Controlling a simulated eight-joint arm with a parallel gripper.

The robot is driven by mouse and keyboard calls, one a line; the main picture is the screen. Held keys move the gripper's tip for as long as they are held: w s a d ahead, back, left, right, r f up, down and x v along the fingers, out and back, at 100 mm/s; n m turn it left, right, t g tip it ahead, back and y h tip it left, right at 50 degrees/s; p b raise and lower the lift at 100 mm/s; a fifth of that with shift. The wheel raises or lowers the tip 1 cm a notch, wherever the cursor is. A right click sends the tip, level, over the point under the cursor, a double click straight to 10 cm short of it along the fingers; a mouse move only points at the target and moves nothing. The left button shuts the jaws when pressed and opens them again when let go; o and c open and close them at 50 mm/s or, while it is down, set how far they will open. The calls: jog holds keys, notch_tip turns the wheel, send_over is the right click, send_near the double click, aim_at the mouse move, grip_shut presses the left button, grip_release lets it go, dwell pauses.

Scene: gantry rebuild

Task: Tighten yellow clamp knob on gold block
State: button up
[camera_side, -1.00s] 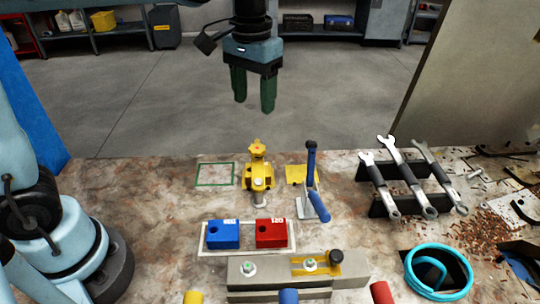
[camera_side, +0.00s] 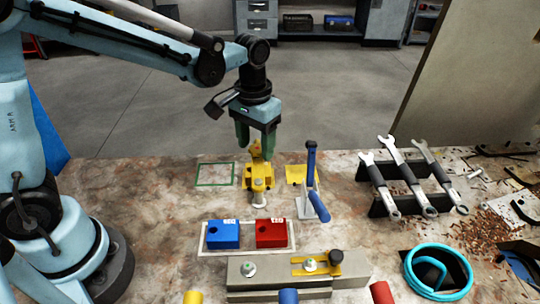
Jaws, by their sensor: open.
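The yellow clamp (camera_side: 257,183) stands upright on the worktop, with its yellow knob (camera_side: 256,149) at the top. I cannot tell whether the fingers touch the knob.
A tray (camera_side: 207,250) in front holds a blue block (camera_side: 223,235) and a red block (camera_side: 270,233). A grey fixture bar (camera_side: 290,277) lies nearer. Wrenches (camera_side: 408,175) rest on a rack at right, beside a cyan ring (camera_side: 438,272). A green outlined square (camera_side: 215,174) at left is empty.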

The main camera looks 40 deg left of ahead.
aim_at(255, 149)
jog(key=shift+c, duration=0.4)
jog(key=c, duration=0.8)
jog(key=shift+m, duration=2.5)
jog(key=o, duration=0.9)
jog(key=shift+r, duration=0.15)
notch_tip(255, 149, up, 12)
jog(key=shift+f, duration=0.1)
jog(key=shift+a, duration=0.1)
